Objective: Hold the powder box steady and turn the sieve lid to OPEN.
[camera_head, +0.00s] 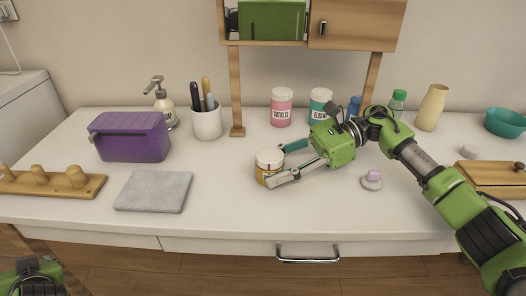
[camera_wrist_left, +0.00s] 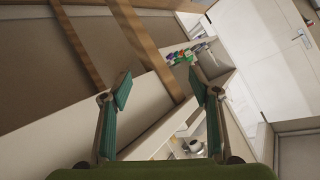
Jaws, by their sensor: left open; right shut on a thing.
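The powder box (camera_head: 264,177) is a small round tub with a golden-brown body and a pale lid (camera_head: 270,158). It stands upright on the white counter, near the middle. My right gripper (camera_head: 276,166) reaches in from the right and is shut on the powder box, one finger behind it and one in front. The front finger hides part of the body. Any OPEN mark on the lid is too small to read. My left gripper (camera_wrist_left: 160,88) is open and empty in the left wrist view, away from the powder box. Part of my left arm shows at the bottom left corner of the head view.
A grey mat (camera_head: 153,191) lies to the left, with a purple box (camera_head: 130,137) behind it. A cup of pens (camera_head: 207,123), a pink jar (camera_head: 282,107) and a teal jar (camera_head: 320,106) stand at the back. A small lilac-topped piece (camera_head: 373,178) sits right. The front middle counter is clear.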

